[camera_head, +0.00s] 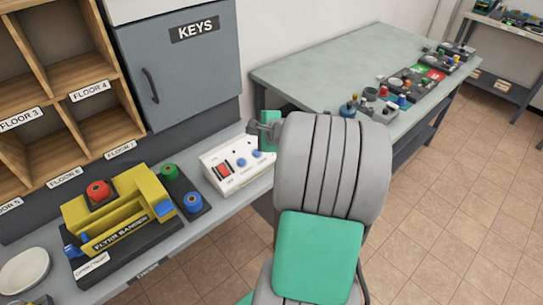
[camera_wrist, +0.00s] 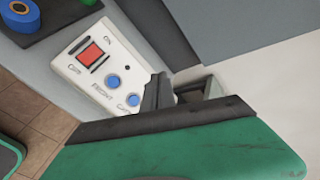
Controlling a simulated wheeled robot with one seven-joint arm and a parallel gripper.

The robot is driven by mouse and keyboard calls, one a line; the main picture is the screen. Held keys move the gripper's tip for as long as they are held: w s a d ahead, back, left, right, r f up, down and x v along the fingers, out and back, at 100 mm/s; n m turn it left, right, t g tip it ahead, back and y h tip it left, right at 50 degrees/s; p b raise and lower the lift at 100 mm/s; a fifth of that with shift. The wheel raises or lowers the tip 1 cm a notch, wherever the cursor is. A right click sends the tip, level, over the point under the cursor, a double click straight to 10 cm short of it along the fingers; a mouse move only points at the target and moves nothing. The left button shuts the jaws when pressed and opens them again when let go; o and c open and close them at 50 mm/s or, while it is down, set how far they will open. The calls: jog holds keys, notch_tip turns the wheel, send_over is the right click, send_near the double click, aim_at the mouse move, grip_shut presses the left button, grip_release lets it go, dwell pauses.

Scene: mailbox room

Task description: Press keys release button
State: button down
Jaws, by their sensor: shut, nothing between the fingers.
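A white control box (camera_head: 218,165) stands on the counter below the grey KEYS cabinet (camera_head: 190,85), whose door is shut. In the wrist view the white box (camera_wrist: 80,72) carries a red rocker switch (camera_wrist: 90,54) and two blue buttons, one nearer the switch (camera_wrist: 112,81) and one farther from it (camera_wrist: 133,100). Their small labels are only partly legible. My gripper (camera_head: 259,129) is shut and empty at the right end of the box. In the wrist view my gripper (camera_wrist: 158,90) appears close beside the farther blue button; I cannot tell whether it touches.
A yellow flyer bander (camera_head: 120,210) with red, green and blue buttons sits left of the box. Wooden floor-labelled mail slots (camera_head: 60,80) stand at left. A grey-green table (camera_head: 330,70) with small devices stands at right. Tiled floor at right is clear.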

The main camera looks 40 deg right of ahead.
jog(key=s+d+f+m+t+h+b, duration=0.1)
jog(key=s+d+f+m+t+h, duration=0.1)
jog(key=d+m, duration=0.6)
jog(key=s+d+f, duration=0.1)
jog(key=d, duration=0.1)
jog(key=shift+s+d+f+h+b, duration=0.2)
jog(key=shift+d+h+b, duration=0.1)
jog(key=w+f+b, duration=0.1)
jog(key=f+b, duration=0.1)
jog(key=w+f+b, duration=0.1)
jog(key=f+b, duration=0.1)
jog(key=w+f+b, duration=0.1)
jog(key=f+b, duration=0.1)
jog(key=f, duration=0.1)
jog(key=shift+w+a+b, duration=0.1)
jog(key=shift+w+b, duration=0.1)
jog(key=shift+b, duration=0.15)
jog(key=shift+w+f, duration=0.3)
jog(key=shift+f, duration=0.15)
dwell(0.6)
jog(key=shift+w+f, duration=0.2)
jog(key=shift+f, duration=0.2)
